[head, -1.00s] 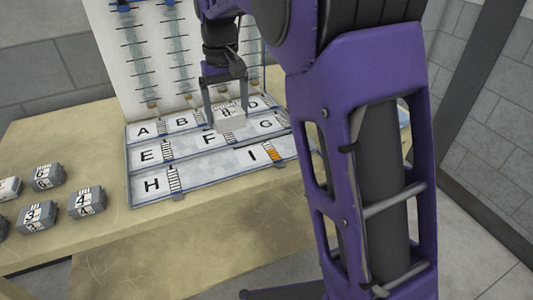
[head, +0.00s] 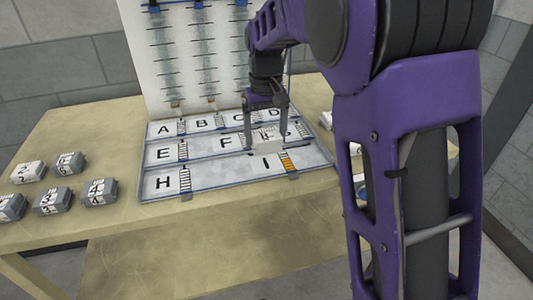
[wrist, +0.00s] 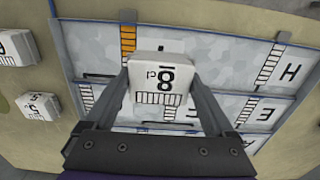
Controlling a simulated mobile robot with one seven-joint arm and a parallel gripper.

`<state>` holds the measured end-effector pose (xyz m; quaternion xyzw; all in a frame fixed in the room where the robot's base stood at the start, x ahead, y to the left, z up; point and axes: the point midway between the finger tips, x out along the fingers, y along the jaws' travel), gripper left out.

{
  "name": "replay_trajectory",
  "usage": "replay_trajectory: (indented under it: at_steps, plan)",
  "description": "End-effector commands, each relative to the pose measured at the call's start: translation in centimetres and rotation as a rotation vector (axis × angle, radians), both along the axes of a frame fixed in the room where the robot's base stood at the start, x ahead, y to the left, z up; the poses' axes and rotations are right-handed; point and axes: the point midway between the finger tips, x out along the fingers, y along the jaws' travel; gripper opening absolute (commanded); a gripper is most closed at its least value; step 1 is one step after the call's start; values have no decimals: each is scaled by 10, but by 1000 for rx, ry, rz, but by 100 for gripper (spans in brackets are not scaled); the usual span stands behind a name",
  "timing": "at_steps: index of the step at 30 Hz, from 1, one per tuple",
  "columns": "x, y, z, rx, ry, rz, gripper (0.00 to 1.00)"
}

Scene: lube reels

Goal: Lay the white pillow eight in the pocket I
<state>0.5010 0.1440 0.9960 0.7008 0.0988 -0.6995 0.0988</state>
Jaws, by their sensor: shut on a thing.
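The white pillow eight (head: 265,141) is in my gripper (head: 266,124), with a finger on each side of it. In the wrist view the pillow (wrist: 160,78) shows its 8 and barcode facing the camera, between the two fingers (wrist: 158,98). It is over the tray, near the border between the middle row and the front row. Pocket I (head: 248,172) is at the front right of the tray, with an orange-marked strip (head: 287,162) beside its letter. In the wrist view the pillow partly covers the letter I. Its exact height above the tray is hard to tell.
The lettered tray (head: 150,193) has raised dividers and stands before an upright white board (head: 185,60). Several grey and white pillows, such as one marked 4 (head: 100,192), sit left of it. In the wrist view, white pillows (wrist: 38,107) lie beyond the tray edge.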

Motion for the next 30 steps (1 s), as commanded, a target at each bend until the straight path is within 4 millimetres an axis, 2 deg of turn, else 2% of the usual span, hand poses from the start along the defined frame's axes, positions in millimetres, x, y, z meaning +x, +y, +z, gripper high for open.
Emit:
replay_trajectory:
  at_steps: [9,21,22,24,30]
  plan:
    - [-1,0,-46,-1,3,0,34]
    - [0,0,-51,0,1,0,34]
    - [0,0,-52,0,1,0,91]
    - [0,0,-51,0,0,0,100]
    - [0,0,-50,0,0,0,100]
